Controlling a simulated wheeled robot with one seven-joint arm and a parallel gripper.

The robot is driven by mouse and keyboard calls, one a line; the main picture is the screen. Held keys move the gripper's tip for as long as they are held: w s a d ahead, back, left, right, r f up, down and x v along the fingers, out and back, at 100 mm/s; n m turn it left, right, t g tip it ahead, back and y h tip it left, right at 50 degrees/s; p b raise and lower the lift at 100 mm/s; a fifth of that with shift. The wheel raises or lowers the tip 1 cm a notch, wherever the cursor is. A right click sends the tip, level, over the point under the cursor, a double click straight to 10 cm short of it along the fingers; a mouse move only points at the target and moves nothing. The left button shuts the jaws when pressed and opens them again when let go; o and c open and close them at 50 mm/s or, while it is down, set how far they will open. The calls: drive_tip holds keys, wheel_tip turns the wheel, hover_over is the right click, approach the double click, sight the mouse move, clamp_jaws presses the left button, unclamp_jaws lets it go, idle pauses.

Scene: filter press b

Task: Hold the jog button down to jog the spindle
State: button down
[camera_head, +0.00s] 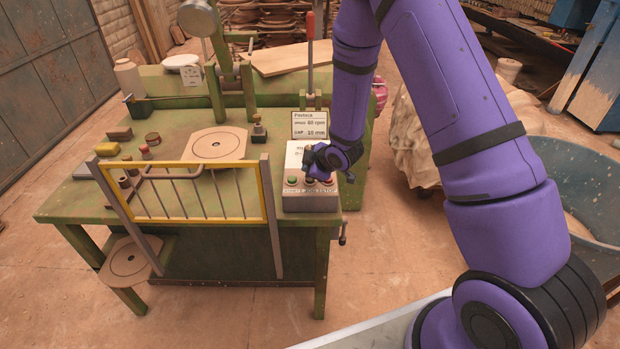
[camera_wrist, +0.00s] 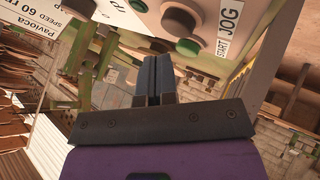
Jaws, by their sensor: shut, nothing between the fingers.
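The control box (camera_head: 311,204) sits at the right front corner of the green bench, with a label reading START, JOG and STOP on its front. In the wrist view the dark jog button (camera_wrist: 180,19) is beside the word JOG, and a green start button (camera_wrist: 188,46) is beside START. My gripper (camera_head: 318,172) is over the box's button row and partly hides it in the head view. I cannot see fingertip contact with the jog button.
A sign with speed and gap values (camera_head: 310,125) stands behind the box. A yellow-framed guard (camera_head: 200,217) stands at the bench's front, left of the box. A round plate (camera_head: 218,144) and small items lie on the bench. A blue tub (camera_head: 590,165) is at right.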

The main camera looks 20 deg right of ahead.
drive_tip(key=shift+r, duration=2.4)
drive_tip(key=shift+r, duration=0.25)
drive_tip(key=s+d+r+m+h, duration=0.15)
drive_tip(key=s+r, duration=0.25)
drive_tip(key=r, duration=0.4)
drive_tip(key=s+d+r+m+h, duration=0.1)
drive_tip(key=s+d+r+m, duration=0.25)
drive_tip(key=r, duration=0.35)
drive_tip(key=s+d+r+m+h, duration=0.2)
drive_tip(key=s+r, duration=0.2)
drive_tip(key=r, duration=0.4)
drive_tip(key=s+r+m+g, duration=0.1)
drive_tip(key=s+r+m, duration=0.2)
drive_tip(key=s, duration=1)
drive_tip(key=s+r+m+g, duration=0.2)
drive_tip(key=s+r, duration=0.4)
drive_tip(key=s, duration=0.6)
drive_tip(key=shift+s+d+r+m+y, duration=0.15)
drive_tip(key=shift+s+r+m+y, duration=0.15)
drive_tip(key=shift+m, duration=0.6)
